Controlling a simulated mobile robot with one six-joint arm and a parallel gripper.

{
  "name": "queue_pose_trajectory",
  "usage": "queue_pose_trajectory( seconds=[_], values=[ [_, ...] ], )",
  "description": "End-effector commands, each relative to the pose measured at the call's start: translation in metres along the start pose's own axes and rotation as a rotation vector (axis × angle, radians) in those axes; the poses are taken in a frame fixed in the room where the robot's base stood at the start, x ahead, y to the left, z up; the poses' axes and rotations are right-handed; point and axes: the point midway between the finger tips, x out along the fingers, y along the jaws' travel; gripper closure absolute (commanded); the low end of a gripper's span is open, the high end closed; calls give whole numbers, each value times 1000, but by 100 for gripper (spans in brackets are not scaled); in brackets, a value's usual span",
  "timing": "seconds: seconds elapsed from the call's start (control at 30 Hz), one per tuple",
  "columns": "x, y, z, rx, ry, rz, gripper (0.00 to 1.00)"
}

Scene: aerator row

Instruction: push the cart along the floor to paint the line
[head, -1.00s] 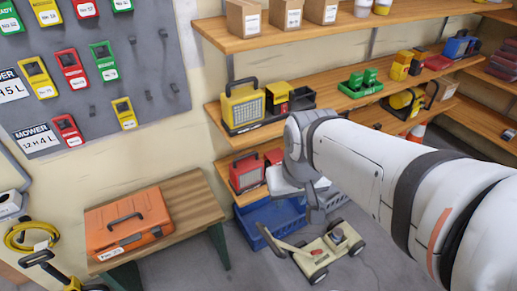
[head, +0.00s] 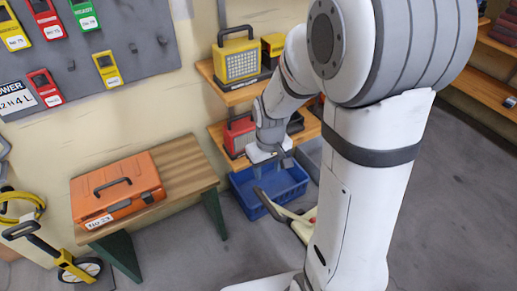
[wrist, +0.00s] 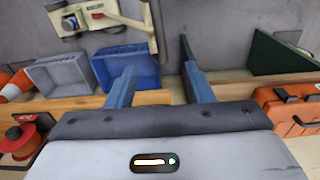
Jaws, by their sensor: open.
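The cream cart (head: 303,228) stands on the floor in front of the shelves. In the head view my arm hides most of it; its handle (head: 270,206) rises toward the blue bin. In the wrist view the cart (wrist: 98,18) shows at the top left, with its handle bar to the right of its body. My gripper (head: 281,160) hangs above the blue bin in the head view. In the wrist view its fingers (wrist: 158,72) are spread, with nothing between them. It is apart from the cart. I see no painted line.
A blue bin (head: 300,186) and a grey bin (wrist: 62,77) stand by the shelf. An orange case (head: 140,194) lies on a wooden bench (head: 192,166) at left. Open grey floor (head: 450,200) lies at right.

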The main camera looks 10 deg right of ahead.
Motion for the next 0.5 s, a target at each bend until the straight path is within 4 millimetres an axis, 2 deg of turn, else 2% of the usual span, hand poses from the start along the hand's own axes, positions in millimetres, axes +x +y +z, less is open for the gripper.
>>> queue_pose_trajectory(
  seconds=[0.03,0.1,0.2,0.5],
  values=[
    [26,1,-4,-17,-18,-5,53],
    [45,2,-8,-37,-28,-9,53],
    [62,3,-12,-58,-37,-12,53],
    [78,3,-14,-70,-41,-14,53]
  ],
)
